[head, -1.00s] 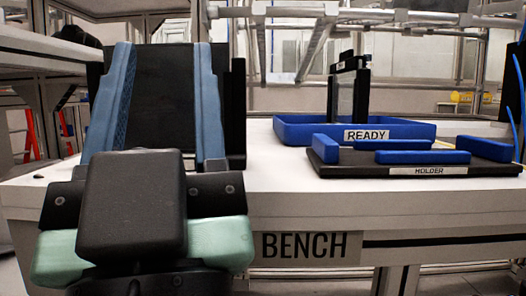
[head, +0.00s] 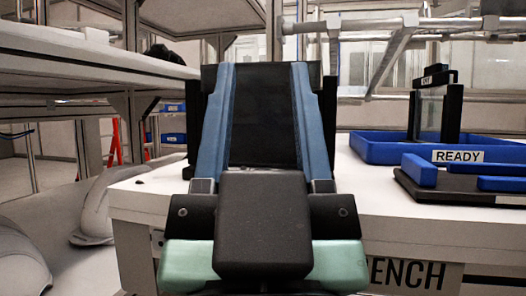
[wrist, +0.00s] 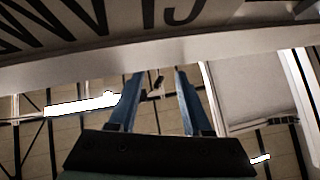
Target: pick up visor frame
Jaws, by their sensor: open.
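My gripper (head: 263,72) is open in the middle of the head view, its two blue fingers apart with nothing held between them. It also shows in the wrist view (wrist: 159,74), beside the bench front with its upside-down lettering. Behind the fingers is a dark panel (head: 264,120), mostly hidden by my gripper; I cannot tell what it is. A black upright frame with a clear pane (head: 432,108) and a small unreadable label stands at the blue READY tray (head: 385,152), right of my gripper. I cannot tell whether either is the visor frame.
The black holder board (head: 460,190) with blue blocks lies on the white bench (head: 385,208), in front of the tray. Grey helmet-like shells (head: 98,207) lie at the left. A shelf unit (head: 85,62) stands at the back left.

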